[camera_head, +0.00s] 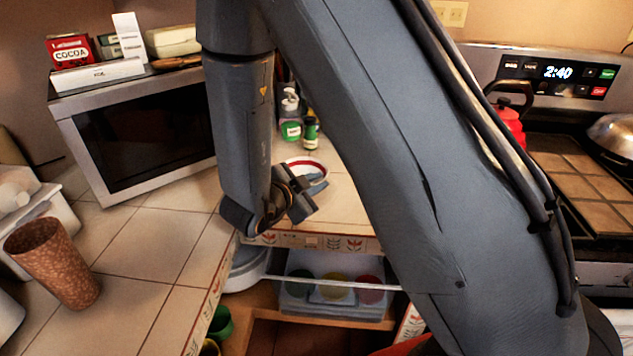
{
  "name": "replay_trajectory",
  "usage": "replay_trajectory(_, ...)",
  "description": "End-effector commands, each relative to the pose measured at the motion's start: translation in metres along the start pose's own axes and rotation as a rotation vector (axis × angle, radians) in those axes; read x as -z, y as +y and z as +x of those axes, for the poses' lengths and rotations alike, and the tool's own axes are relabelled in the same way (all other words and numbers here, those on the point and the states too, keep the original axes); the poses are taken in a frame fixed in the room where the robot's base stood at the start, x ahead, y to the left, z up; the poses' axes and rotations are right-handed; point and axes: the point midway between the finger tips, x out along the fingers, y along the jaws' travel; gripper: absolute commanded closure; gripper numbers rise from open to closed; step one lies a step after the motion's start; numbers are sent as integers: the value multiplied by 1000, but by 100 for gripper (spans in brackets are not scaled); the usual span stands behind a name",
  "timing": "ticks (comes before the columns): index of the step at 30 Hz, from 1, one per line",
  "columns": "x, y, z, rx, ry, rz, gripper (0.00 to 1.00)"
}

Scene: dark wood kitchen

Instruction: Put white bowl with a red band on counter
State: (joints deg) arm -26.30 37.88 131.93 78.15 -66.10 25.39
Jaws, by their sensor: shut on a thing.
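The white bowl with a red band (306,167) shows just beyond my gripper, over the tiled counter (345,204) near its front edge. My gripper (318,184) is shut on the near side of the bowl. My gripper hides the bowl's lower part, and I cannot tell whether its base touches the counter.
A microwave (150,133) with boxes on top stands left. A brown cup (54,262) is on the left counter. Bottles (291,118) stand behind the bowl. A red kettle (510,118) is on the stove at right. Below the counter is an open shelf with a coloured-cup tray (334,309).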

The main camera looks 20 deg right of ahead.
Motion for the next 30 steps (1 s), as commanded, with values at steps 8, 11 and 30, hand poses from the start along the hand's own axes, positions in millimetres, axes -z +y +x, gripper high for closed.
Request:
replay_trajectory(8,-1,1,1,1,1,0,100)
replay_trajectory(11,-1,1,1,0,0,0,71)
replay_trajectory(30,-1,-2,-40,7,-2,1,67)
